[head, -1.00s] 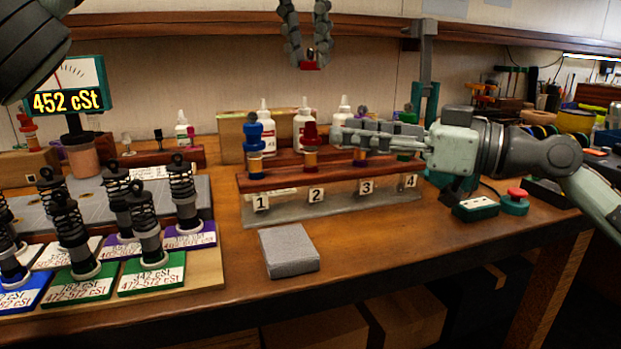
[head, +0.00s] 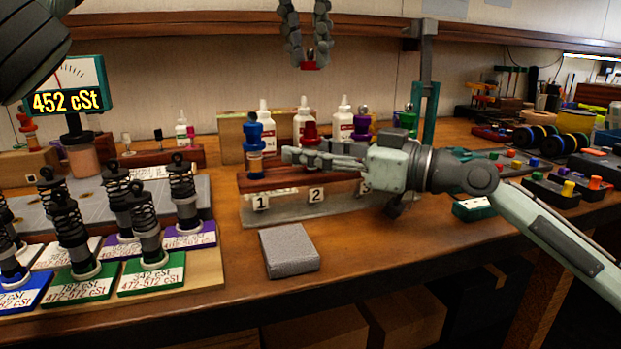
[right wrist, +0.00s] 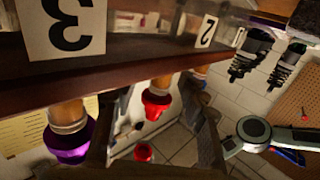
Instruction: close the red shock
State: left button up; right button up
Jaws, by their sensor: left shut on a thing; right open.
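The red shock (head: 310,132) stands upright in the wooden rack at label 2, its lower part hidden behind my right gripper. My right gripper (head: 292,156) is open and lies level in front of the rack. In the right wrist view the red shock (right wrist: 157,100) appears upside down between the spread fingers, with no clear contact. My left gripper (head: 309,60) hangs high above the rack, shut on a small red cap (head: 310,66). A small red piece (right wrist: 143,152) also shows in the right wrist view; I cannot tell if it is that cap.
A blue shock (head: 254,135) stands left of the red one; purple (head: 362,125) and green (head: 407,120) ones stand right. White bottles (head: 345,118) stand behind. A grey pad (head: 289,250) lies in front. Several black shocks stand on a board at left. A meter (head: 66,102) reads 452 cSt.

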aim_at(306, 64)
jog(key=shift+c, duration=0.3)
grip_shut()
pick_arm(q)
jog(key=shift+f, duration=2.5)
jog(key=shift+f, duration=0.9)
jog(key=shift+f, duration=0.55)
